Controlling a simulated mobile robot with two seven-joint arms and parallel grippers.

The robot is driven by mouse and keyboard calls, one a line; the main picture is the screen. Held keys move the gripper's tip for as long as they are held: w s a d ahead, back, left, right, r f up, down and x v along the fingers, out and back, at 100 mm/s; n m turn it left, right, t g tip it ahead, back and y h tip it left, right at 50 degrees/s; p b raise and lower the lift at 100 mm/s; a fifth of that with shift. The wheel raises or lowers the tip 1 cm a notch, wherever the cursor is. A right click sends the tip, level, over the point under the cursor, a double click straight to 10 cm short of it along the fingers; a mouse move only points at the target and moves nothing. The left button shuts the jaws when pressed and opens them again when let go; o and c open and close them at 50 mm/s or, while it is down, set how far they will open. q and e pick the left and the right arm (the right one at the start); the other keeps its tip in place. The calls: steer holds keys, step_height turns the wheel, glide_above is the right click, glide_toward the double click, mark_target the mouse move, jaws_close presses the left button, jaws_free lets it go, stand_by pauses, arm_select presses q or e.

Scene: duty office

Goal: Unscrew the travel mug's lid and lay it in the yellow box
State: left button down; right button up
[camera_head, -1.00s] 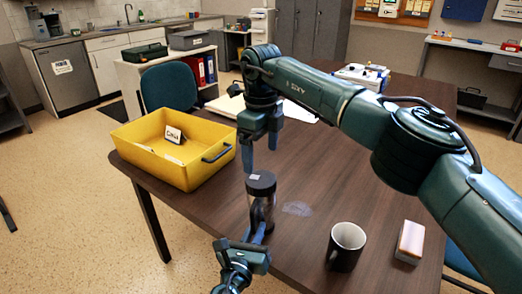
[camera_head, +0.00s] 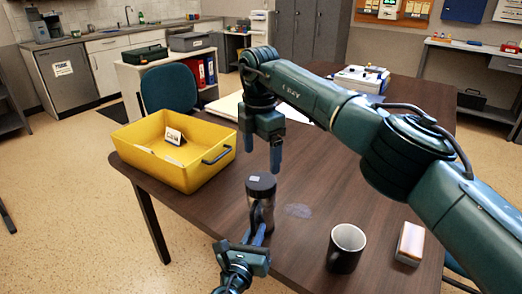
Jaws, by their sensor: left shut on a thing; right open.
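The travel mug (camera_head: 267,213) stands upright on the table with its dark lid (camera_head: 261,184) on top. My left gripper (camera_head: 259,232) is shut on the mug's body, low down, from the front. My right gripper (camera_head: 275,157) points down, open and empty, above the lid and slightly to its right, apart from it. The yellow box (camera_head: 188,178) stands on the table's left end. It holds a small white card with dark lettering (camera_head: 175,136), and no lid shows in it.
A black mug (camera_head: 345,248) and a white-and-tan block (camera_head: 409,243) stand at the front right. Papers (camera_head: 228,106) lie behind my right gripper. A white tray with small items (camera_head: 361,79) is at the back. Bare tabletop (camera_head: 330,180) lies right of the travel mug.

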mark_target(261, 180)
arm_select(q)
steer(key=shift+s+d+f, duration=0.1)
steer(key=shift+f, duration=0.05)
arm_select(e)
steer(key=shift+f+m, duration=0.3)
steer(key=shift+f, duration=3.7)
steer(key=shift+c, duration=0.6)
